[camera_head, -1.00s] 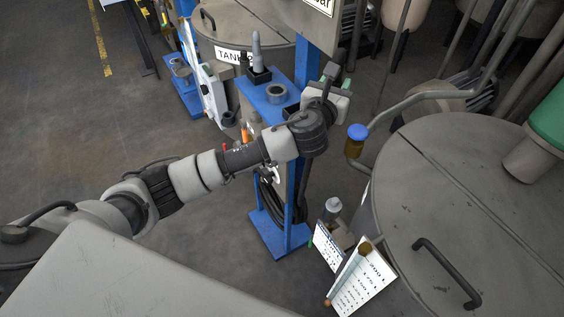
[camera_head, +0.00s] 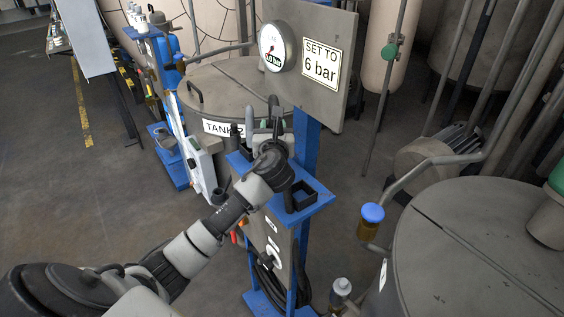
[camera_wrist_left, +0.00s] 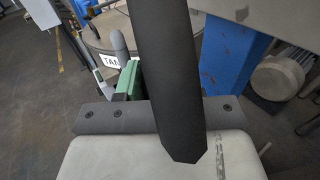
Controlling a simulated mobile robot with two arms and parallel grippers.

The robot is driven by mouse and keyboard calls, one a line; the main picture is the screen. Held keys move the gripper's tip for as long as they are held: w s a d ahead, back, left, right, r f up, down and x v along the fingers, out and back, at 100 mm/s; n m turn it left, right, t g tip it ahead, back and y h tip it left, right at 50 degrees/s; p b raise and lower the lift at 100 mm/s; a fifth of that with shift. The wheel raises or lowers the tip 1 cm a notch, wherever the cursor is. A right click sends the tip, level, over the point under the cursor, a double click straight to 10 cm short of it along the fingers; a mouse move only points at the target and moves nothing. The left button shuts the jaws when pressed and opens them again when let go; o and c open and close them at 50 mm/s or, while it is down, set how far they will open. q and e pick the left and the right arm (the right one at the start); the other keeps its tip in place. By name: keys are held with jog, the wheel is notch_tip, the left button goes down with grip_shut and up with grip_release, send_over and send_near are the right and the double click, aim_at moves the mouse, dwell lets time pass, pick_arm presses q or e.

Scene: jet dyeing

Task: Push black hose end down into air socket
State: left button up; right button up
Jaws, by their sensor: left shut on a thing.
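My left gripper (camera_head: 268,130) is over the blue shelf (camera_head: 318,207) of the stand. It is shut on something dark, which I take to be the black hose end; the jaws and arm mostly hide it. In the left wrist view a long dark bar (camera_wrist_left: 165,75) crosses the middle, with a green block (camera_wrist_left: 128,80) to its left. A coil of black hose (camera_head: 266,283) hangs low on the stand. I cannot make out the air socket; the wrist hides part of the shelf. My right gripper is not in view.
A panel (camera_head: 338,60) with a round gauge (camera_head: 272,47) and a "SET TO 6 bar" sign (camera_head: 320,63) rises behind the shelf. An open black square holder (camera_head: 303,196) sits at the shelf's right. A large tank (camera_head: 470,260) and a blue-capped pipe (camera_head: 373,212) stand right.

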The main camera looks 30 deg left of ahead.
pick_arm(q)
notch_tip(320, 180, down, 4)
jog(key=shift+d+r, duration=0.1)
notch_tip(320, 180, down, 3)
jog(key=shift+f, duration=0.35)
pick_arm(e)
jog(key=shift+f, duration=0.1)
pick_arm(q)
jog(key=shift+f, duration=0.15)
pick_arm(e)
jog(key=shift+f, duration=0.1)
pick_arm(q)
jog(key=o, duration=1.1)
jog(key=shift+c, duration=0.2)
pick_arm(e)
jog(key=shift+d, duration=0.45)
